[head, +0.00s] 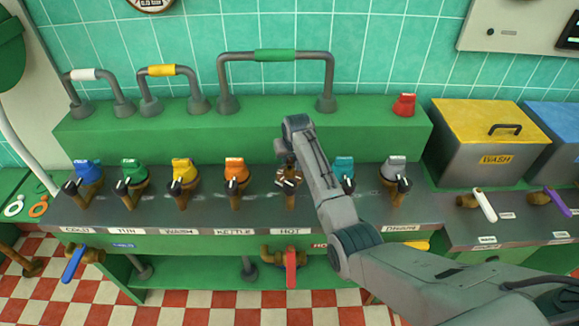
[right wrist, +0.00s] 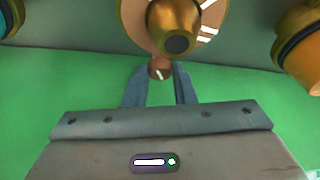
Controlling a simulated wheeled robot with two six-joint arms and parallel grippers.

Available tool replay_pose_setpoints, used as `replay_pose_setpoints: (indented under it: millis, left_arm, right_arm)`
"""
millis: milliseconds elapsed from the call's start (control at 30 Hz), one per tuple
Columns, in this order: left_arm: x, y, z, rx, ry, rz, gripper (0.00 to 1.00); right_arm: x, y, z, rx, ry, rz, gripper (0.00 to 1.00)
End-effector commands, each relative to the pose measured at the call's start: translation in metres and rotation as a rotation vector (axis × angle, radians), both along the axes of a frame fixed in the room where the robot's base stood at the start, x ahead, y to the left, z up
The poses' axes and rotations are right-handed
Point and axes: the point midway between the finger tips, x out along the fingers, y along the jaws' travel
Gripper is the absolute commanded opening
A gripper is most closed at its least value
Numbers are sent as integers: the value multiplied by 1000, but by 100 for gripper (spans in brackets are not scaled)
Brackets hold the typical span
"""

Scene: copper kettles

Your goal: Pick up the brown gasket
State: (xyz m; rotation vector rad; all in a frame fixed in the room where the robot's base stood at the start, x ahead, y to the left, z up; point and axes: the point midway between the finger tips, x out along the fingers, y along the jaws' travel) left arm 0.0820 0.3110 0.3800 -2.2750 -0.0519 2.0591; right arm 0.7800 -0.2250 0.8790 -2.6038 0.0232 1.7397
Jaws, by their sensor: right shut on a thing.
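A brown gasket with white marks (right wrist: 204,22) shows in the right wrist view as a disc behind a brass nozzle (right wrist: 172,22). Its small lower tab lies between the fingers of my right gripper (right wrist: 160,76), which is shut on it. Whether the gasket is free of the nozzle I cannot tell. My left gripper is not in view.
Taps with orange (head: 236,172) and teal (head: 344,167) tops stand on either side along the counter. A grey box with a yellow WASH lid (head: 490,120) is at the right. White (head: 14,206) and orange (head: 38,208) rings lie at the far left. Pipes rise behind.

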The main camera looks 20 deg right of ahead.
Motion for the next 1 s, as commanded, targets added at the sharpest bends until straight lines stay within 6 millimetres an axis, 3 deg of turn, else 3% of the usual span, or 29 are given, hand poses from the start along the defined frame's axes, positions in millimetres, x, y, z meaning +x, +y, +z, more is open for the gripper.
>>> replay_pose_setpoints:
  millis: [167,600,767,1000]
  left_arm:
    - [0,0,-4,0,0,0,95]
    - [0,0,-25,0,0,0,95]
    - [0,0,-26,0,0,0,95]
    - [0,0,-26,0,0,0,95]
  right_arm:
    - [1,0,9,0,-4,0,4]
    - [1,0,88,0,-3,0,4]
    - [0,0,99,0,-1,0,4]
    - [0,0,100,0,0,0,4]
